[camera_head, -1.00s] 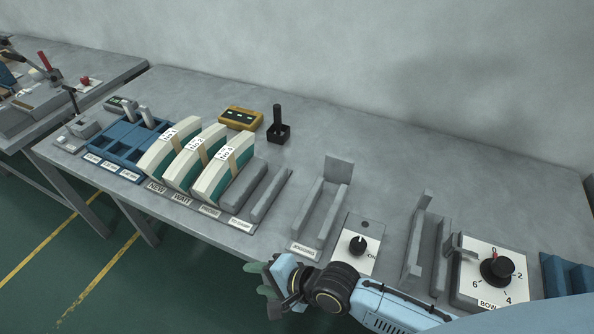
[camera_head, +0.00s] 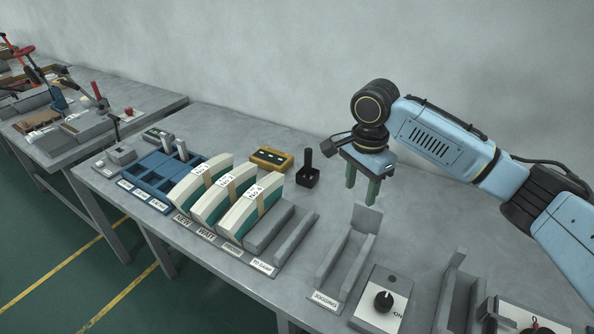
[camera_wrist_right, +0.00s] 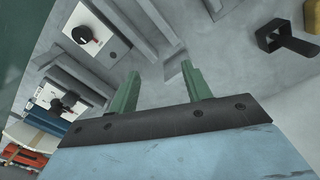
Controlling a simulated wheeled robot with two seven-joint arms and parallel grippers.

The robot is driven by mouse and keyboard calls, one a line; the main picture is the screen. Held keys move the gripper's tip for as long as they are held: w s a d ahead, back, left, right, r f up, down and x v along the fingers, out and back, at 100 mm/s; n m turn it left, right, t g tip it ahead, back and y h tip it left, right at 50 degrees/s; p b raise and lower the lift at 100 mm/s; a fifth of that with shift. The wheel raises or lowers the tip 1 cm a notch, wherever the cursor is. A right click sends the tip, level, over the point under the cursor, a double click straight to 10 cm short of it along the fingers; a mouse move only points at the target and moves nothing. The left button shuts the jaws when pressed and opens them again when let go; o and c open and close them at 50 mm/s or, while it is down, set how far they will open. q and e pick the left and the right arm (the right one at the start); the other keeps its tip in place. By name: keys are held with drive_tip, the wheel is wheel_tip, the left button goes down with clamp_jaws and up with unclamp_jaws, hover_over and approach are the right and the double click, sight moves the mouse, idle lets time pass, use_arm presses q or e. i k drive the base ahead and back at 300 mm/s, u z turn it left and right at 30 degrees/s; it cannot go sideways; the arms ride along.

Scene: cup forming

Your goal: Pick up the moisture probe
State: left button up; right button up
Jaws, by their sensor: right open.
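A black upright handle in a square black holder (camera_head: 307,170), which looks like the moisture probe, stands on the bench behind the paper stacks. It also shows in the wrist view as a black handle and holder (camera_wrist_right: 285,40) at the upper right. My right gripper (camera_head: 362,192) points down over the bench, to the right of the black handle and apart from it. Its green fingers (camera_wrist_right: 160,72) are apart with nothing between them. The part of the probe inside the holder is hidden. My left gripper is not in view.
A yellow box (camera_head: 271,158) sits left of the black holder. White-and-green stacks (camera_head: 205,185) stand in a grey rack, beside a blue tray (camera_head: 152,186). A grey jogging fixture (camera_head: 345,255) and a knob panel (camera_head: 378,305) lie nearer. The bench toward the wall is clear.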

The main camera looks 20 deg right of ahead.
sight(308, 151)
drive_tip(key=i, duration=1)
